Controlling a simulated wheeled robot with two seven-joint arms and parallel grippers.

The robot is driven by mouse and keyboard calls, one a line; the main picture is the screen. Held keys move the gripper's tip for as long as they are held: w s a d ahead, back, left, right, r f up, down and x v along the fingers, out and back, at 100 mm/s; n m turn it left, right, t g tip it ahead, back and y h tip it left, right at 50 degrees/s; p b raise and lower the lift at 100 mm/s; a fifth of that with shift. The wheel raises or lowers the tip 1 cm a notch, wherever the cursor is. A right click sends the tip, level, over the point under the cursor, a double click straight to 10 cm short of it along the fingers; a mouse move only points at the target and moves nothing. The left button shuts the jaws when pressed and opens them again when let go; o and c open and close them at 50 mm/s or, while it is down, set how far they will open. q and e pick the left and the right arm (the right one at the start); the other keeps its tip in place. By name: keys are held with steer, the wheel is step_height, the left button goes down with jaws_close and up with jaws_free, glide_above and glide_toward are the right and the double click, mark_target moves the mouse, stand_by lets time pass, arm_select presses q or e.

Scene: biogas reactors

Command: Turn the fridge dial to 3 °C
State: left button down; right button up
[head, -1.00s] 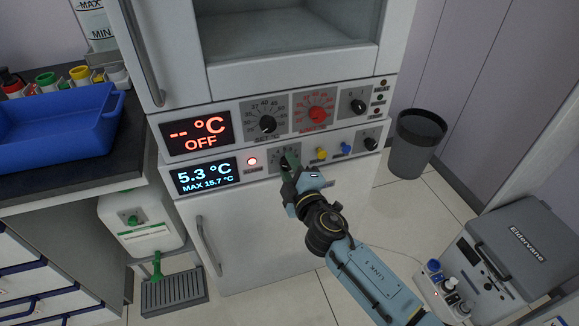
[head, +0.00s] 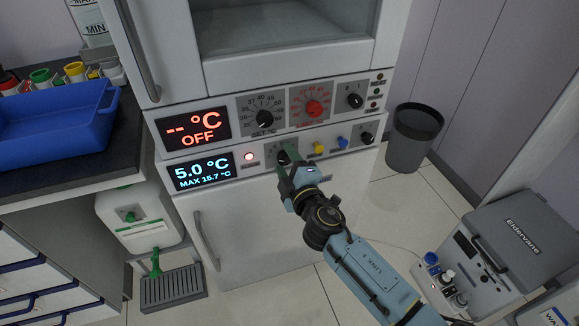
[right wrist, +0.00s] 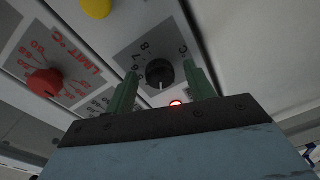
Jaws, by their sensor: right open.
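The fridge dial (head: 283,157) is a black knob on the lower panel, mostly hidden by my gripper in the head view. In the right wrist view the dial (right wrist: 160,74) shows on a grey plate with numbers including 7 and 8; its white mark points toward the bottom of the picture. My right gripper (right wrist: 163,88) is open, with one green finger on each side of the dial and visible gaps beside it. In the head view the right gripper (head: 286,168) is at the panel. The fridge display (head: 201,173) reads 5.0 °C, MAX 15.7 °C. My left gripper is not in view.
Above is an incubator panel with an OFF display (head: 193,130), a black dial (head: 264,119) and a red dial (head: 314,109). A bin (head: 414,137) stands right.

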steer(key=shift+s+d, duration=0.1)
steer(key=shift+s, duration=0.15)
steer(key=p+v, duration=0.1)
steer(key=v, duration=0.3)
steer(key=shift+s, duration=0.15)
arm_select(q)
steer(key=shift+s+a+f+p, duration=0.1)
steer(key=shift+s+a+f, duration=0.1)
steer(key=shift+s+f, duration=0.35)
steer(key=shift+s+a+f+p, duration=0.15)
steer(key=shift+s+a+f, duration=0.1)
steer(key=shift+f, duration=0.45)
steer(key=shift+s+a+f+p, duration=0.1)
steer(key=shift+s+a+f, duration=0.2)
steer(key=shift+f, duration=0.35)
arm_select(e)
glide_toward(285, 161)
steer(key=shift+v, duration=2.15)
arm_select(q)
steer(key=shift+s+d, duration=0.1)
